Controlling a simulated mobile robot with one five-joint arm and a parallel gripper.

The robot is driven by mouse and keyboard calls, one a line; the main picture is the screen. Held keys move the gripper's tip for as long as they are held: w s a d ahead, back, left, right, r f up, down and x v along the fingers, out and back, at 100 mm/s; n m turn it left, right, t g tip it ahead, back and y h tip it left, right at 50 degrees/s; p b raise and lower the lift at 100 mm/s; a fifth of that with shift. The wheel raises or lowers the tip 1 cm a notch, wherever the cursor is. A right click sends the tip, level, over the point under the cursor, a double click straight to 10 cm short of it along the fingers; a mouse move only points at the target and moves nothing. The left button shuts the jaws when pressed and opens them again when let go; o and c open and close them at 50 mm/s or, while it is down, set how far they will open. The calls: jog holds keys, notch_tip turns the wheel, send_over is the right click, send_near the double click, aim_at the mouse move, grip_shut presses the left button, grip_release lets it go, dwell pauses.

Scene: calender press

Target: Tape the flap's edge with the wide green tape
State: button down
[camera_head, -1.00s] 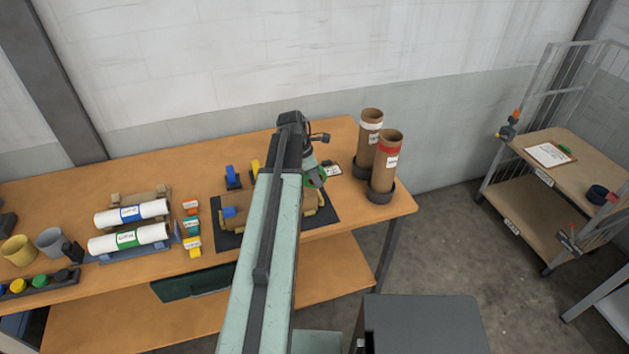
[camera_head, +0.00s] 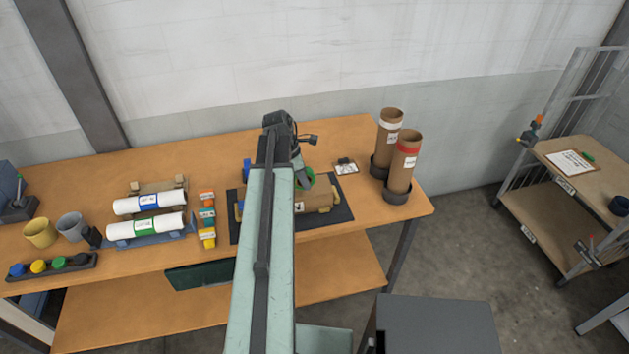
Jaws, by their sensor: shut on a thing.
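The wide green tape (camera_head: 309,180) shows as a green ring at the end of my arm. My gripper (camera_head: 303,178) is shut on it, and its fingertips are mostly hidden. The tape is over the far side of a brown parcel (camera_head: 318,201) on a dark mat (camera_head: 338,215). I cannot tell whether the tape touches the parcel. My arm hides the parcel's left middle part, and the flap's edge cannot be made out.
Two brown tubes (camera_head: 389,135) (camera_head: 402,165) stand in dark holders right of the mat. A clipboard (camera_head: 346,168) lies behind it. Left are small coloured boxes (camera_head: 207,215), two white rolls (camera_head: 146,226) and cups (camera_head: 39,233). A shelf cart (camera_head: 540,205) stands at the right.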

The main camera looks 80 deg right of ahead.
jog(key=w+a, duration=0.1)
jog(key=w, duration=0.3)
jog(key=w+a, duration=0.2)
jog(key=w, duration=0.2)
jog(key=w+a, duration=0.1)
jog(key=w, duration=0.3)
jog(key=shift+w+a, duration=0.35)
jog(key=shift+w, duration=0.05)
jog(key=shift+w+a+f+b, duration=0.1)
jog(key=shift+w+f+b, duration=0.15)
jog(key=shift+f+b, duration=1.45)
jog(key=shift+b, duration=0.05)
jog(key=shift+f, duration=0.25)
jog(key=shift+s, duration=0.2)
jog(key=shift+s+d, duration=0.25)
jog(key=shift+s, duration=0.15)
jog(key=shift+s, duration=0.1)
jog(key=shift+s+d+b, duration=0.2)
jog(key=shift+s+b, duration=0.1)
jog(key=shift+s, duration=0.15)
jog(key=shift+s, duration=0.1)
